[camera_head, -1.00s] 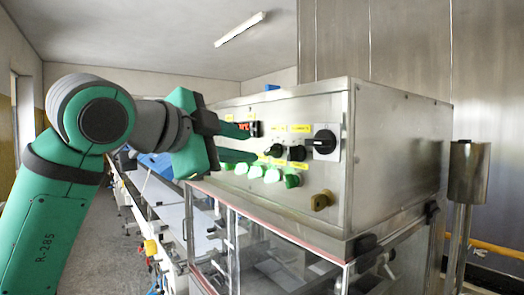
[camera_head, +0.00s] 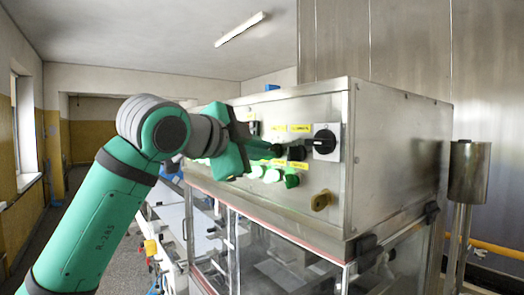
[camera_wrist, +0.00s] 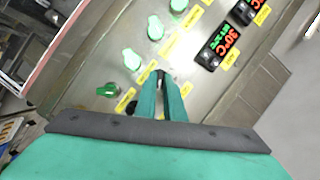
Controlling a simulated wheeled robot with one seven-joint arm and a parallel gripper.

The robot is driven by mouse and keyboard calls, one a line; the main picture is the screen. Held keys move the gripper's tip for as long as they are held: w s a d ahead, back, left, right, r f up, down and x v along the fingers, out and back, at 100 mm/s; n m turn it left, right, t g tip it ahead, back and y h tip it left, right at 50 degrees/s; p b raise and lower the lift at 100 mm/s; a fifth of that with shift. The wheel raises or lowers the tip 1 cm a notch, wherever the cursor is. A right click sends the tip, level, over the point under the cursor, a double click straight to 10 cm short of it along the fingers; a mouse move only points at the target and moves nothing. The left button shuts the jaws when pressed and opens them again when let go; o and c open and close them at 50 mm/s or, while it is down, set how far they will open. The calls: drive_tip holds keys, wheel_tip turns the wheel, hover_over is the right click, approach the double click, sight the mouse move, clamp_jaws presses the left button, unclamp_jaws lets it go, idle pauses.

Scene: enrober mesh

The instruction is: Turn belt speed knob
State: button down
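The control panel (camera_head: 335,186) of the steel machine carries two small black knobs and a larger black rotary switch (camera_head: 324,141). My gripper (camera_head: 274,149) reaches the panel from the left, its fingers at the left black knob. In the wrist view the green fingers (camera_wrist: 161,82) are close together, with the black knob (camera_wrist: 160,73) between their tips; they appear shut on it. The other black knob (camera_head: 297,153) is just right of the gripper in the head view. The yellow labels are too small to read, so I cannot tell which knob sets belt speed.
Several lit green buttons (camera_head: 271,175) sit just below the fingers. The wrist view shows red and green displays (camera_wrist: 220,45) beside them. A brass-coloured knob (camera_head: 321,200) is lower right. A steel post (camera_head: 468,175) stands at the right.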

idle(0.4)
drive_tip(key=n+g, duration=0.1)
drive_tip(key=n, duration=0.1)
drive_tip(key=n+g+h, duration=0.1)
drive_tip(key=n+g, duration=0.1)
drive_tip(key=n, duration=0.1)
drive_tip(key=n+g+h, duration=0.1)
drive_tip(key=n+g, duration=0.1)
drive_tip(key=n, duration=0.1)
drive_tip(key=shift+w+a+r, duration=0.15)
drive_tip(key=shift+w+a, duration=0.05)
drive_tip(key=shift+w, duration=0.1)
idle(0.6)
drive_tip(key=c, duration=1.8)
unclamp_jaws()
drive_tip(key=shift+c, duration=0.2)
drive_tip(key=shift+a+r, duration=0.1)
